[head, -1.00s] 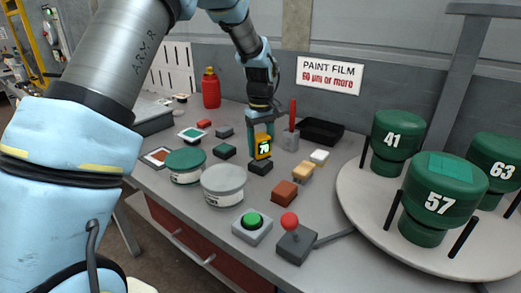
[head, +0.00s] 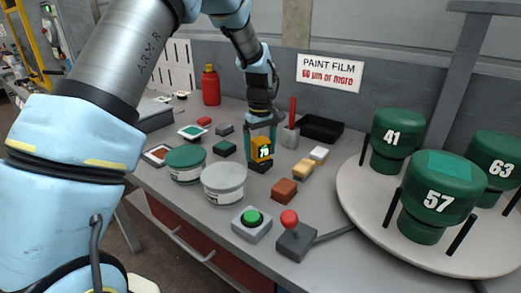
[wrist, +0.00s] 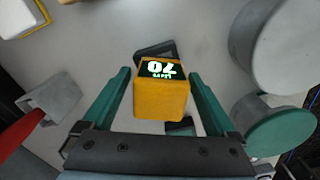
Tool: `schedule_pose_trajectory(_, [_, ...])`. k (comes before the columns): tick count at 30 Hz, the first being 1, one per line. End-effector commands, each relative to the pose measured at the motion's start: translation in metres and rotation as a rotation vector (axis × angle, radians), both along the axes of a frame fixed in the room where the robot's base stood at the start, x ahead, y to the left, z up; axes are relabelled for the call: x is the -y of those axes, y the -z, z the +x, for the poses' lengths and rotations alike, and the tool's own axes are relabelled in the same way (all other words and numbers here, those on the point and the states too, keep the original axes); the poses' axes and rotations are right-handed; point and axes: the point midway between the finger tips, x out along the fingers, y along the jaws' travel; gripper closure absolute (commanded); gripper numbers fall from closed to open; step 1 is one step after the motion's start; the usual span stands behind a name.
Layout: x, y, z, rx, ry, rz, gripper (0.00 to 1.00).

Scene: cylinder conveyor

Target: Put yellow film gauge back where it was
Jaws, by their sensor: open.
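The yellow film gauge (head: 262,149) stands upright on a small black block (head: 259,167) on the grey workbench, its display reading about 70. In the wrist view the gauge (wrist: 162,100) sits between the fingers of my gripper (wrist: 160,90), with a gap on each side. My gripper (head: 261,136) is open around the gauge and comes from above. Dark parts show beyond and below the gauge in the wrist view. How exactly the gauge's underside meets the black block is hidden.
Grey-white tin (head: 224,184) and green-lidded tin (head: 186,165) stand to the left. Small coloured blocks, including a brown-red one (head: 285,191), lie nearby. A cup with a red handle (head: 291,137) stands behind right. Green button box (head: 252,224), joystick (head: 295,241) and turntable (head: 360,190) are in front and right.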

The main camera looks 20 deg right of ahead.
Motion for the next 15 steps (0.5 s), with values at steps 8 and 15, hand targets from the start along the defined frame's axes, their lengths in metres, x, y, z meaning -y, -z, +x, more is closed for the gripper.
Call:
schedule_pose_trajectory(8, [0.001, -0.028, 0.001, 0.004, 0.0, -0.004, 0.08])
schedule_pose_trajectory(15, [0.001, -0.08, 0.001, 0.005, -0.001, -0.005, 0.08])
